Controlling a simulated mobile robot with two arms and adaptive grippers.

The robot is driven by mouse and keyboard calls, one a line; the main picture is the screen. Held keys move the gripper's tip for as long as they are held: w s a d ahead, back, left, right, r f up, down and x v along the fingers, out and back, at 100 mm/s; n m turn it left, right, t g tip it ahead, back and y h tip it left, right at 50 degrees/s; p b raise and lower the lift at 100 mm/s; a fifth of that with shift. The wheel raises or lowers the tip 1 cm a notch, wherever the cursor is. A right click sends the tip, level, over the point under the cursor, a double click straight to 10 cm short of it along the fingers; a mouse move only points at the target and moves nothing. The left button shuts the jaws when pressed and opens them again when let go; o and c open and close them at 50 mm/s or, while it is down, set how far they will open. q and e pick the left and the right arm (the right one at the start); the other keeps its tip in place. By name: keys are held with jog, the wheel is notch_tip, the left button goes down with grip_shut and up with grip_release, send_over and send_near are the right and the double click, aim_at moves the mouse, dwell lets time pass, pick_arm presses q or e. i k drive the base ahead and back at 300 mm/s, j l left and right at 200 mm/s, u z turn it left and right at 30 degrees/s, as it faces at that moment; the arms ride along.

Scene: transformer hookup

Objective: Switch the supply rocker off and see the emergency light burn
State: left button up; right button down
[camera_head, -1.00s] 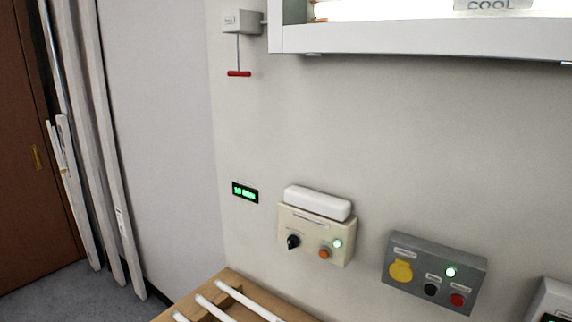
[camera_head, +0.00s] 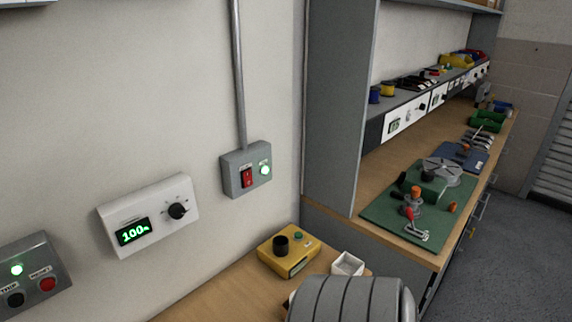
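The supply rocker (camera_head: 247,178) is a red switch on a grey wall box (camera_head: 233,163) in the head view, with a lit green lamp (camera_head: 265,170) beside it. A grey conduit runs up the wall from the box. I cannot make out the rocker's position at this size. The emergency light is not in view now. Neither of my grippers is in view, and nothing touches the rocker.
A white dial unit (camera_head: 150,214) reading about 100 and a grey button box (camera_head: 32,275) hang to the left. Below are a yellow box (camera_head: 289,252), a small white tray (camera_head: 348,264) and a grey ribbed object (camera_head: 345,300). A workbench (camera_head: 375,183) stands right.

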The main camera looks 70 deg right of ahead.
aim_at(248, 178)
jog(key=z, duration=1.95)
